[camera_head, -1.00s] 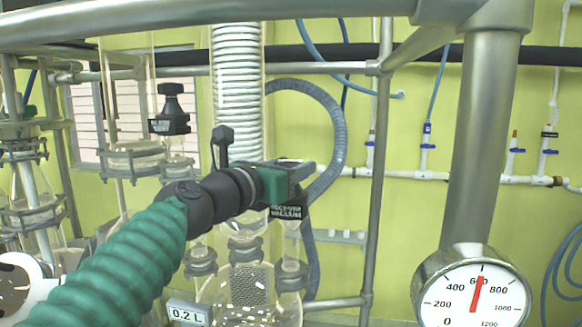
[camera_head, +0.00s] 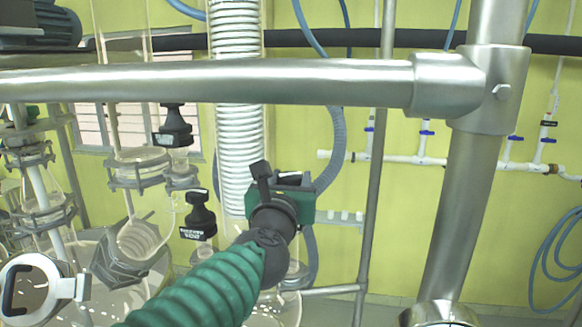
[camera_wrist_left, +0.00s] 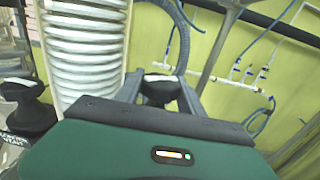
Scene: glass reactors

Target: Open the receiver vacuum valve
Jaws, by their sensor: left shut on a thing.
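My left gripper (camera_head: 290,180) is in front of the clear glass column, at its lower right. In the left wrist view its two dark fingers (camera_wrist_left: 161,86) are closed on the black knob of the receiver vacuum valve (camera_wrist_left: 157,91), one finger on each side. In the head view the gripper and wrist hide this valve and its label. Another black valve knob with a label, which seems to read receiver vent (camera_head: 198,214), stands to the left, apart from the gripper. It also shows at the left edge of the wrist view (camera_wrist_left: 20,112). My right gripper is not in view.
A thick metal rail (camera_head: 220,80) crosses above the gripper and joins a metal post (camera_head: 465,190) at right. The column holds a white coil (camera_head: 237,120). A grey hose (camera_head: 333,150) runs behind the gripper. Another black valve (camera_head: 174,127) stands at upper left.

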